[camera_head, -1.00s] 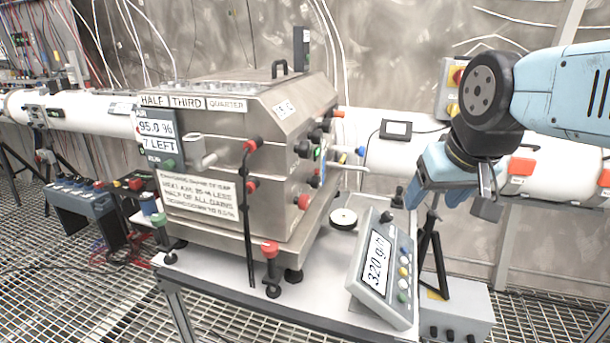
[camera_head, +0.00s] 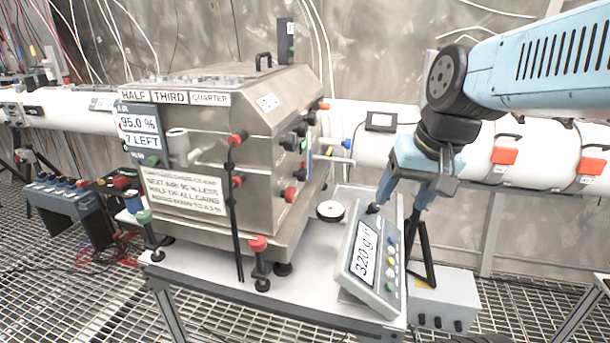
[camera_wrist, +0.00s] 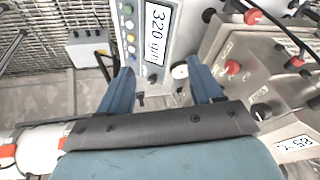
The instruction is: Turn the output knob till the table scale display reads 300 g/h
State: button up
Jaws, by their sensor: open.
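The table scale (camera_head: 350,285) is a tilted grey box with a white display (camera_head: 365,252) that reads 320 g/h, and a column of coloured buttons beside it. The display also shows in the wrist view (camera_wrist: 157,30). A small black knob (camera_head: 373,208) sits at the scale's far end; it also shows in the wrist view (camera_wrist: 152,78). I cannot tell from any label whether it is the output knob. My gripper (camera_head: 402,198) is open and empty, pointing down above that far end. In the wrist view its blue fingers (camera_wrist: 162,88) are spread either side of the knob, apart from it.
A steel machine (camera_head: 205,140) with several knobs and red-capped posts stands left of the scale. A round white-topped disc (camera_head: 330,210) lies between them. A white pipe (camera_head: 480,150) with orange clamps runs behind. A grey box (camera_head: 445,300) stands right of the table.

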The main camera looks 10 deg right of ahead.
jog(key=w+a+f+m+g+y, duration=0.4)
jog(key=m+t+y, duration=0.7)
jog(key=m+y, duration=0.4)
jog(key=m, duration=0.5)
send_near(306, 175)
jog(key=x, duration=0.9)
jog(key=c, duration=1.1)
jog(key=shift+o, duration=0.2)
jog(key=shift+r+n, duration=0.1)
jog(key=shift+n, duration=0.2)
